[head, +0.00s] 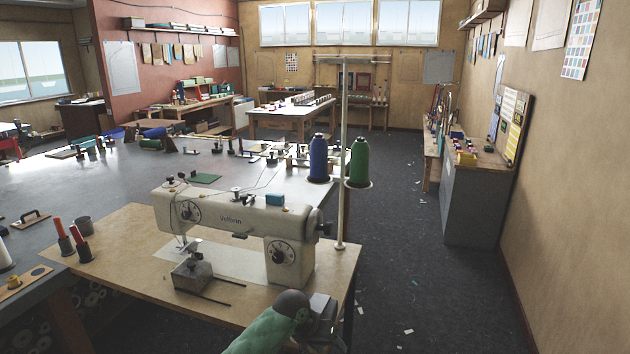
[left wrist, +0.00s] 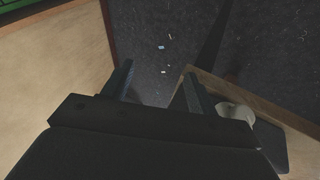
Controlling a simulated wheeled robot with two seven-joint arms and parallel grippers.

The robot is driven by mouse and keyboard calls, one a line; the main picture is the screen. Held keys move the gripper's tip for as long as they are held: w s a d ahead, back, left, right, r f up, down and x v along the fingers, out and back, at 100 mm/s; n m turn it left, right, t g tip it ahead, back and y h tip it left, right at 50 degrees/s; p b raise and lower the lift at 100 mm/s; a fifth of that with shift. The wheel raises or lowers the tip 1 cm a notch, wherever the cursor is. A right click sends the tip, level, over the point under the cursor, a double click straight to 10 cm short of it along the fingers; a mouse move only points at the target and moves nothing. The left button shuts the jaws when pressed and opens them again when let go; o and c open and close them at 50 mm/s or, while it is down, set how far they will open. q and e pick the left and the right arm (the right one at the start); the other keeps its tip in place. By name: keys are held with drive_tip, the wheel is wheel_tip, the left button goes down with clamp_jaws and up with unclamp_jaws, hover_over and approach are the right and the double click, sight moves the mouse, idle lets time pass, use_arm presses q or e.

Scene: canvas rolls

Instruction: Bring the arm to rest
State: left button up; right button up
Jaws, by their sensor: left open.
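My left arm (head: 265,331) comes in at the bottom middle of the head view, green with a dark rounded joint. Its gripper (head: 322,318) is at the front right corner of the sewing table, near the table edge. In the left wrist view the two dark fingers of my left gripper (left wrist: 156,82) stand apart with nothing between them. Dark floor (left wrist: 150,30) with pale scraps shows beyond them. I cannot tell the gripper's exact height over the table. My right arm and gripper are not in view.
A white sewing machine (head: 235,222) stands on the wooden table (head: 120,240) close by, with blue (head: 318,160) and green (head: 359,161) thread cones behind. A grey worktable (head: 60,185) lies left. A grey cabinet (head: 475,205) stands right. The floor aisle (head: 400,250) between is mostly clear.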

use_arm(q)
drive_tip(key=s+a+f+n+y+b, duration=0.1)
drive_tip(key=s+a+f, duration=0.3)
drive_tip(key=f, duration=0.8)
drive_tip(key=s+a+f+n+t+b, duration=0.1)
drive_tip(key=s+a+f, duration=0.3)
drive_tip(key=f, duration=0.8)
drive_tip(key=s+a+f+y+b, duration=0.1)
drive_tip(key=s+a+f, duration=0.3)
drive_tip(key=f, duration=0.8)
drive_tip(key=s+a+f+y, duration=0.1)
drive_tip(key=s+a+f, duration=0.2)
drive_tip(key=s+f, duration=0.5)
drive_tip(key=s+a+f+y+b, duration=0.1)
drive_tip(key=s+a+f, duration=0.3)
drive_tip(key=s, duration=0.9)
drive_tip(key=s+a+f+g+y, duration=0.1)
drive_tip(key=s+a+f, duration=0.3)
drive_tip(key=s+f, duration=0.7)
drive_tip(key=shift+f+b, duration=0.3)
drive_tip(key=shift+b, duration=0.05)
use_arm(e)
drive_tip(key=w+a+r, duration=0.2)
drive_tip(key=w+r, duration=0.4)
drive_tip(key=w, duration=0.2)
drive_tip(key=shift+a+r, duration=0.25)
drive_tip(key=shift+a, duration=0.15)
